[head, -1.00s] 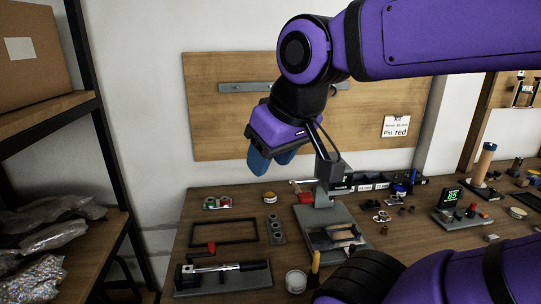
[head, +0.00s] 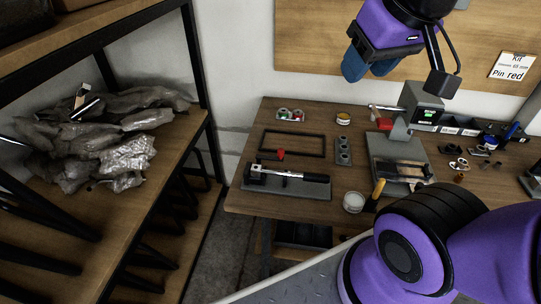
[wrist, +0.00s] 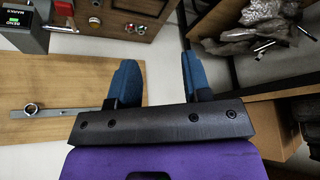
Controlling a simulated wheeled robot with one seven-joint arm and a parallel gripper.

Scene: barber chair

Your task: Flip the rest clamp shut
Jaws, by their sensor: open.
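A grey fixture plate (head: 287,190) lies at the front left of the bench in the head view. A black holder with a silver rod and black sleeve (head: 300,175) is on it. A red-knobbed lever (head: 281,154) stands at the holder's back and looks like the rest clamp; how far it is open is too small to tell. My gripper (head: 369,66) is open and empty, high above the back of the bench, right of the fixture and apart from it. Its two blue fingers also show spread in the wrist view (wrist: 163,60), with nothing between them.
A black frame (head: 293,144) lies behind the fixture, and a grey holed block (head: 343,151) is to its right. A white jar (head: 353,202) and yellow-handled tool (head: 378,188) stand front right. A device with a green display (head: 422,105) stands farther right. Shelves (head: 150,195) are at left.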

